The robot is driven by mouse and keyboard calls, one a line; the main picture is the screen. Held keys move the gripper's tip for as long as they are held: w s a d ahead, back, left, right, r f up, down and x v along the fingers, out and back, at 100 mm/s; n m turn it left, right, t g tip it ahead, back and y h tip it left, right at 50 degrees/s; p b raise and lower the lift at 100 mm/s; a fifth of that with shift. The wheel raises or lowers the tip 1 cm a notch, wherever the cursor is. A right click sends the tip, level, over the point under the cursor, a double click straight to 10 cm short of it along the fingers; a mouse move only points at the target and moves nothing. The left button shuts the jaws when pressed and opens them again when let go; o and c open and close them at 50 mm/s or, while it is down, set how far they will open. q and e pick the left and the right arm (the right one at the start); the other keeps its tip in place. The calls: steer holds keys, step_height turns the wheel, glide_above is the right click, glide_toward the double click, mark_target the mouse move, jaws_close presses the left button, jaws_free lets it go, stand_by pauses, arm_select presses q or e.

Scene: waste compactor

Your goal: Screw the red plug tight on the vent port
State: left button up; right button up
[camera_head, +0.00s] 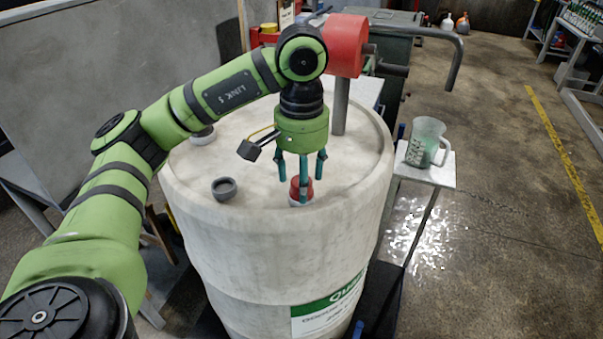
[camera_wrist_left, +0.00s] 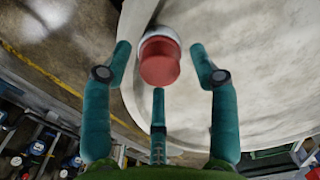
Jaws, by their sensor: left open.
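The red plug (camera_head: 301,188) sits on the pale vent port (camera_head: 300,202) near the front edge of the drum top. In the left wrist view the red plug (camera_wrist_left: 160,63) shows with a pale ring, the vent port (camera_wrist_left: 160,33), behind it. My left gripper (camera_head: 302,180) points down over the plug. Its teal fingers are spread around the plug and apart from it, as the left wrist view (camera_wrist_left: 160,75) shows too. The fingers partly hide the plug in the head view. Whether the plug is seated straight is hard to tell. My right gripper is not in view.
The white drum (camera_head: 240,255) carries a grey ring-shaped fitting (camera_head: 224,188) left of the plug. A red pump head (camera_head: 346,45) on a grey post stands behind my gripper. A measuring jug (camera_head: 424,142) stands on a small side table (camera_head: 432,174) at right. The floor there is wet.

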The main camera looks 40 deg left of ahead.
arm_select(q)
steer(key=n, duration=1)
steer(key=shift+p, duration=0.3)
jaws_close()
steer(key=m, duration=0.6)
steer(key=shift+o, duration=0.4)
jaws_free()
steer(key=shift+c, duration=0.4)
